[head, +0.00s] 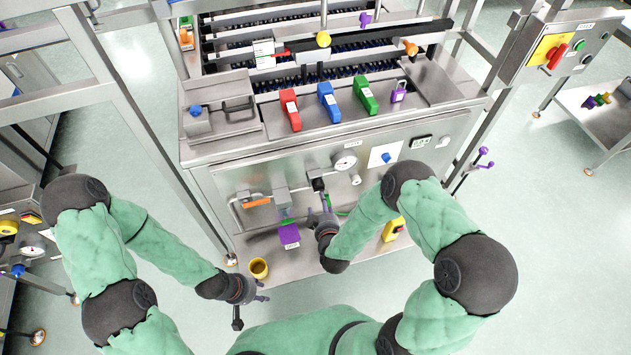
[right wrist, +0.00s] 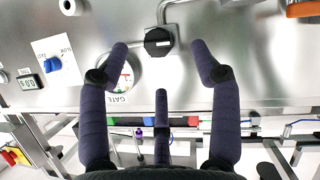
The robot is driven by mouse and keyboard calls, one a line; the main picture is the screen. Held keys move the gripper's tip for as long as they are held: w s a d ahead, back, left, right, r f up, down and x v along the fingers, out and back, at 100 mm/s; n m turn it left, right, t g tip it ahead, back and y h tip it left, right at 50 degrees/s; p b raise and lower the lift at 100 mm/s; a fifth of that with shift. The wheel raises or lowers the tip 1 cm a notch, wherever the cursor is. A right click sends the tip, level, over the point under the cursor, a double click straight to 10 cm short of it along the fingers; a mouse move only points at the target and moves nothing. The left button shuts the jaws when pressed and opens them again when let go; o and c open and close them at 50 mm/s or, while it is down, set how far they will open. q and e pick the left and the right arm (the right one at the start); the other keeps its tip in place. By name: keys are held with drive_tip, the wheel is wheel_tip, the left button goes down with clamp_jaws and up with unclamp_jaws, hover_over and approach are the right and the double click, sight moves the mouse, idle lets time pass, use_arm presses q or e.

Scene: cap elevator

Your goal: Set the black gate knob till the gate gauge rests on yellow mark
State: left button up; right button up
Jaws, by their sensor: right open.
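The black gate knob (right wrist: 158,41) is an angular black piece on the pipe of the steel front panel; it also shows in the head view (head: 319,184). The round white gate gauge (head: 345,161) is up and right of it. In the right wrist view the gauge (right wrist: 127,76) is partly covered by a finger; red and green show on its dial, but I cannot read its needle or the yellow mark. My right gripper (head: 321,215) is open in front of the knob, its fingers spread either side and apart from it. My left gripper (head: 251,300) has spread fingers and is empty, low and left.
A blue knob (head: 386,158) on a white plate and a digital display (head: 421,142) are right of the gauge. An orange-handled valve (head: 257,202) is left. A purple block (head: 289,236), yellow cup (head: 259,268) and yellow device (head: 393,229) are on the lower shelf.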

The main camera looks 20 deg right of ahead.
sight(318, 188)
drive_tip(key=shift+h, duration=0.3)
drive_tip(key=x, duration=0.3)
drive_tip(key=r+b+x, duration=0.1)
drive_tip(key=x, duration=0.2)
drive_tip(key=b+x, duration=0.1)
drive_tip(key=x, duration=0.3)
drive_tip(key=shift+w+r, duration=0.25)
drive_tip(key=shift+w, duration=0.2)
drive_tip(key=c, duration=1.1)
